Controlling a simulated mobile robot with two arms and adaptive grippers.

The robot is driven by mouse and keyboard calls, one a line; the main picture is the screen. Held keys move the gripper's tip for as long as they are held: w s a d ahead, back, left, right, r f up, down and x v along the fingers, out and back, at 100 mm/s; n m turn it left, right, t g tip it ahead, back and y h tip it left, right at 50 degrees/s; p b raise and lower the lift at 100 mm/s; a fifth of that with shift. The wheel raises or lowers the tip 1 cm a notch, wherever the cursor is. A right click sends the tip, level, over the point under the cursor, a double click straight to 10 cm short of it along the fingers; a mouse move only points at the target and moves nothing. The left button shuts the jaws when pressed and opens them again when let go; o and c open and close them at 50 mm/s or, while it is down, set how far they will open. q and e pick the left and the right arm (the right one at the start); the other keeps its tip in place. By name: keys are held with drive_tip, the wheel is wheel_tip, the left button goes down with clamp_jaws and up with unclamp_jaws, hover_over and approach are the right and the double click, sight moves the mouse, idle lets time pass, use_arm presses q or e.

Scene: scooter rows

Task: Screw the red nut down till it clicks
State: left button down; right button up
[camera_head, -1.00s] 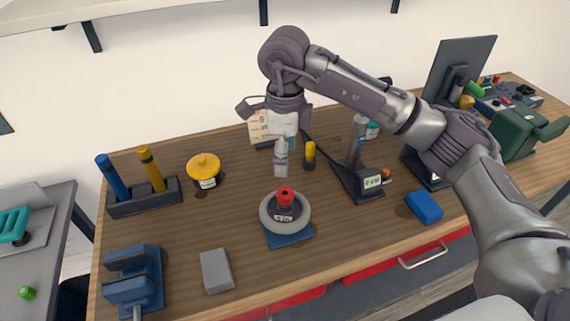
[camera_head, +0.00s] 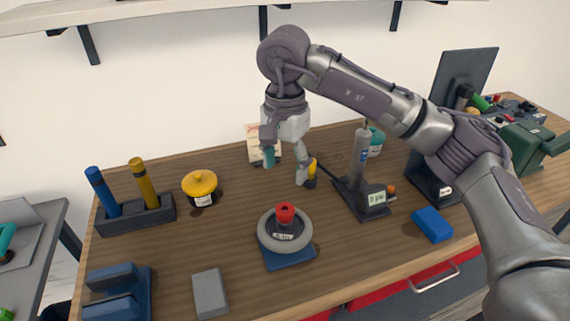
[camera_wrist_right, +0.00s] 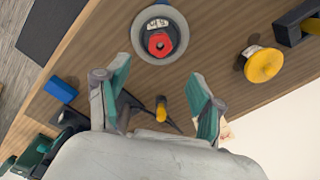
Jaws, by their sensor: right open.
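The red nut (camera_head: 286,211) sits on top of a dark hub in the middle of a grey wheel (camera_head: 269,238), which rests on a blue base (camera_head: 289,259) on the bench. In the right wrist view the red nut (camera_wrist_right: 159,43) shows as a hexagon with a dark centre, near the top. My right gripper (camera_head: 284,173) is open and empty, above the bench and behind the wheel, with its fingers pointing down. Its two teal-padded fingers also show in the right wrist view (camera_wrist_right: 160,100), spread wide, with the nut beyond them. My left gripper is not in view.
A yellow-capped pot (camera_head: 200,186) and a rack with blue and yellow handles (camera_head: 136,217) stand left. A small yellow-topped tool (camera_head: 312,170) stands by my right fingers.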

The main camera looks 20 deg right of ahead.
wheel_tip(320, 180, up, 3)
drive_tip(key=m+p, duration=0.6)
drive_tip(key=p, duration=0.1)
drive_tip(key=m+p, duration=0.1)
drive_tip(key=p, duration=0.5)
approach(286, 209)
drive_tip(key=f, duration=0.2)
drive_tip(key=s+f, duration=0.1)
drive_tip(key=f, duration=0.3)
drive_tip(key=shift+s+a+f, duration=0.2)
drive_tip(key=shift+a+f, duration=0.05)
drive_tip(key=shift+f, duration=0.85)
drive_tip(key=shift+c, duration=0.3)
